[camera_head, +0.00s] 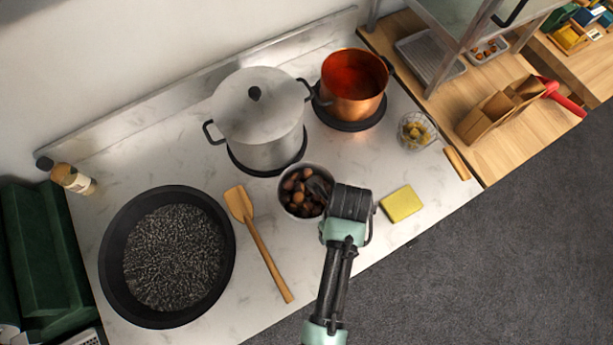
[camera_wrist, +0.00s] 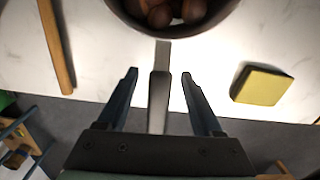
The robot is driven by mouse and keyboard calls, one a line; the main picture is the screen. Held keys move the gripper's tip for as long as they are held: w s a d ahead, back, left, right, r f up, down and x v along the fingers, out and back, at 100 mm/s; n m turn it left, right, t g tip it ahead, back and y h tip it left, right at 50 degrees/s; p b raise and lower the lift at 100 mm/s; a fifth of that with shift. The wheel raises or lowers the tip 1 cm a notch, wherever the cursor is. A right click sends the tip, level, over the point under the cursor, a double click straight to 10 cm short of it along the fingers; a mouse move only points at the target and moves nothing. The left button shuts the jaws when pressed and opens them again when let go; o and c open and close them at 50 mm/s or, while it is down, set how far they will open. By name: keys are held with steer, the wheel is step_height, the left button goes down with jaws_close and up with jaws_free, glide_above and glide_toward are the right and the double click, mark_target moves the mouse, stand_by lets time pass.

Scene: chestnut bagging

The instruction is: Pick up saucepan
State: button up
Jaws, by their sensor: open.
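The saucepan (camera_head: 284,200) is a small metal pan full of brown chestnuts on the white marble counter, in front of the big lidded pot. My gripper (camera_head: 322,192) is over its right side in the head view and hides part of it. In the wrist view the pan's dark rim (camera_wrist: 172,33) is at the top. Its flat grey handle (camera_wrist: 159,95) runs down between the two fingers of my gripper (camera_wrist: 159,76). The fingers are open on either side of the handle, with a gap to each. I cannot tell the exact height of the fingers relative to it.
A wooden spatula (camera_head: 266,246) and a wide black pan (camera_head: 113,255) lie left. A lidded pot (camera_head: 265,145) and copper pot (camera_head: 352,105) stand behind. A yellow sponge (camera_head: 401,204) and glass bowl (camera_head: 416,130) are right. The counter's front edge is close.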

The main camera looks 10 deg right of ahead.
jaws_close()
steer(key=shift+w+r, duration=0.1)
steer(key=shift+r, duration=0.05)
